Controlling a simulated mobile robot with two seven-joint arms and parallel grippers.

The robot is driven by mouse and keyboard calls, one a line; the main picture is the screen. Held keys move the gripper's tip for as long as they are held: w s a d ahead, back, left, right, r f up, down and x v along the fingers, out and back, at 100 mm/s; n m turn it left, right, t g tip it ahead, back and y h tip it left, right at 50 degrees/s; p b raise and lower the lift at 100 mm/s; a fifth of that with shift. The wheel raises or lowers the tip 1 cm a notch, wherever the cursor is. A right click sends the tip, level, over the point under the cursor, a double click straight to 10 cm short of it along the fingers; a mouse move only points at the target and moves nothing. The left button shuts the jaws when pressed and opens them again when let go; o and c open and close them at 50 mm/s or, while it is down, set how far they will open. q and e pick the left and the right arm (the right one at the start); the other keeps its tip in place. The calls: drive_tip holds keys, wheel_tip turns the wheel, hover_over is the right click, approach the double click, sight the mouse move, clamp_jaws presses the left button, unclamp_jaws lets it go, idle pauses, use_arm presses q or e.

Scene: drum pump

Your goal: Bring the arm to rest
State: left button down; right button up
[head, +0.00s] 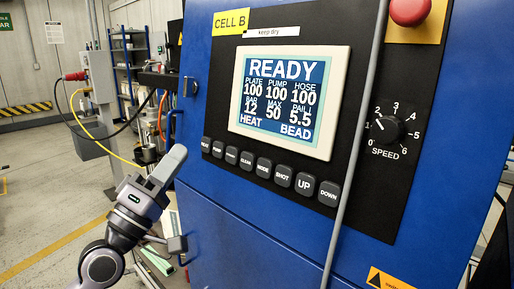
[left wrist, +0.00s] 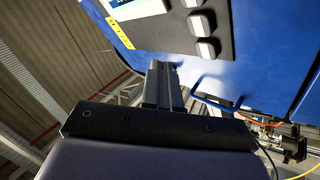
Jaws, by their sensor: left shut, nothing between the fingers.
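My left gripper (head: 174,160) is shut and empty in the head view. Its fingers point up and to the right, in front of the left edge of the blue cabinet (head: 235,225). It is left of the row of black buttons (head: 264,167), apart from them in the picture. The left wrist view shows the shut fingers (left wrist: 163,68) pointing toward the blue panel, with some buttons (left wrist: 206,47) beyond. I cannot tell whether the fingertips touch the cabinet. My right gripper is in neither view.
The display (head: 287,95) reads READY. A red knob (head: 410,10) and a speed dial (head: 388,129) are on the panel. A grey cable or rod (head: 357,140) runs down across it. Hoses and a shelf (head: 130,65) stand behind on the left. The floor at far left is open.

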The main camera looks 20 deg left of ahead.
use_arm(q)
drive_tip(key=d+f+m+g+y+p, duration=0.1)
drive_tip(key=d+f+m+g+p, duration=0.15)
drive_tip(key=f, duration=0.75)
drive_tip(key=d+f+m+g+y+p, duration=0.15)
drive_tip(key=f+g, duration=0.25)
drive_tip(key=f, duration=0.6)
drive_tip(key=s+d+f+m+g+p, duration=0.1)
drive_tip(key=s+d+f+m+g, duration=0.2)
drive_tip(key=s+f, duration=0.5)
drive_tip(key=s+d+f+m+g+p, duration=0.2)
drive_tip(key=s+d+f+m+g, duration=0.1)
drive_tip(key=s+f, duration=0.5)
wheel_tip(320, 180, down, 3)
drive_tip(key=shift+s+d+f+m+g, duration=0.1)
drive_tip(key=shift+s+d+m+g, duration=0.1)
drive_tip(key=shift+m+g, duration=0.55)
drive_tip(key=shift+w+y, duration=0.1)
drive_tip(key=shift+y, duration=0.15)
